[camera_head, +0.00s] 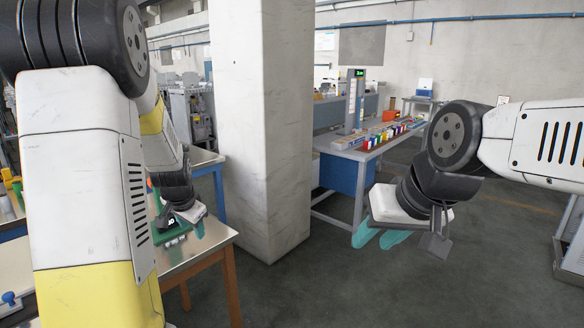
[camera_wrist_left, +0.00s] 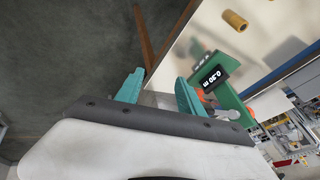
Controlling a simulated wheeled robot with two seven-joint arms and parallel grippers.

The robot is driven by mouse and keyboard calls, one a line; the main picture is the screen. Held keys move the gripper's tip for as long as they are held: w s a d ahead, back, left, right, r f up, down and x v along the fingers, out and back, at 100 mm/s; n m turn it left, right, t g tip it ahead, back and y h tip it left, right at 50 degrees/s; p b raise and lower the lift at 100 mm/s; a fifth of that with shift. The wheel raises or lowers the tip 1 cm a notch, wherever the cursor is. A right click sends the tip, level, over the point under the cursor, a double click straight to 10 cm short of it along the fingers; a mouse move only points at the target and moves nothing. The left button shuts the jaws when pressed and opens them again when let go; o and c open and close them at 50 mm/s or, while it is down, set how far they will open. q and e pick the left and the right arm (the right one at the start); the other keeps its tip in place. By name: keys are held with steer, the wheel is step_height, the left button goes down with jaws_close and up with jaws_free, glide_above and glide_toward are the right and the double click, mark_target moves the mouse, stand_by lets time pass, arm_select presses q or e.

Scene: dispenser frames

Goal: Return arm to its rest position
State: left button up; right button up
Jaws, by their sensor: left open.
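My right gripper (camera_head: 380,240) is in front of my right arm, over open floor. Its two teal fingers are apart and no object shows between them.
A green device (camera_wrist_left: 234,104) with a display stands on the table beside my left gripper. A brass-coloured cylinder (camera_wrist_left: 235,20) lies near it. A concrete pillar (camera_head: 258,130) stands between my arms. A workbench (camera_head: 345,152) with colourful bins is behind.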

arm_select(q)
steer(key=s+d+r+n+h, duration=0.1)
steer(key=s+d+r, duration=0.3)
steer(key=s, duration=0.4)
steer(key=s+d+r+n+h, duration=0.1)
steer(key=s+d+r+n, duration=0.1)
steer(key=s+d+r, duration=0.3)
steer(key=s+d+r+n+h, duration=0.1)
steer(key=s+d+r, duration=0.3)
steer(key=s, duration=0.8)
steer(key=shift+d+r+n+t+h, duration=0.3)
steer(key=shift+d+r+n, duration=0.1)
steer(key=shift+r, duration=0.25)
steer(key=shift+a, duration=0.1)
